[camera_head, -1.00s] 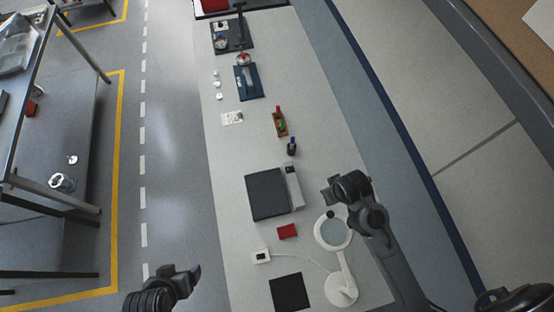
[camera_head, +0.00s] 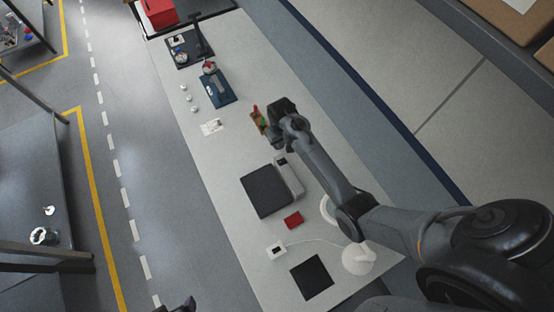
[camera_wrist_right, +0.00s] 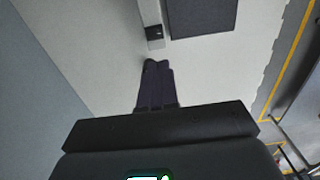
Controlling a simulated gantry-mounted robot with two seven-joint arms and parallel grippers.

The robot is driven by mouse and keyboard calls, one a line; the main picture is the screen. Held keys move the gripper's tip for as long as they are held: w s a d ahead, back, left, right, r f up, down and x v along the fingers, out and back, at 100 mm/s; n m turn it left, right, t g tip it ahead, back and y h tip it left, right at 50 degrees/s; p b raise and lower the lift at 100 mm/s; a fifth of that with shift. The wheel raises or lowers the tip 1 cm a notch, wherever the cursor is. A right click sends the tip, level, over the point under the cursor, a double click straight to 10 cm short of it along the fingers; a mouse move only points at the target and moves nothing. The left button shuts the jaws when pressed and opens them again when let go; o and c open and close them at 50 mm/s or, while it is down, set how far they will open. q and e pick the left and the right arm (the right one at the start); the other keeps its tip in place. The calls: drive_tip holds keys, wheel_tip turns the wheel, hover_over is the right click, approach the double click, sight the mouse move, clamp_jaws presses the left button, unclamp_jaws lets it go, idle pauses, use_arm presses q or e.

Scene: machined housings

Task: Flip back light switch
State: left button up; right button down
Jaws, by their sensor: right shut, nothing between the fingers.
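A small white box with a dark centre, which looks like the light switch (camera_head: 277,250), lies near the front of the bench. A thin cord runs from it towards a white magnifier lamp (camera_head: 358,260), whose ring is partly hidden behind my right arm. My right gripper (camera_head: 272,140) is over the middle of the bench, well beyond the switch and beside a small red and green item. In the right wrist view its fingers (camera_wrist_right: 157,66) are together with nothing between them. Only the tip of my left gripper (camera_head: 186,306) shows at the bottom edge; its jaws cannot be made out.
A dark square box (camera_head: 266,191) with a grey side unit (camera_head: 289,177), a red block (camera_head: 293,221) and a black pad (camera_head: 312,276) occupy the near bench. The bench's left strip is mostly clear.

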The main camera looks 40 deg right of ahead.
drive_tip(key=shift+f, duration=0.15)
hover_over(280, 162)
wheel_tip(280, 162, down, 7)
drive_tip(key=shift+f, duration=0.2)
wheel_tip(280, 162, down, 4)
drive_tip(key=b, duration=0.4)
drive_tip(key=shift+f, duration=0.1)
drive_tip(key=shift+f+b, duration=1.05)
drive_tip(key=shift+b, duration=0.4)
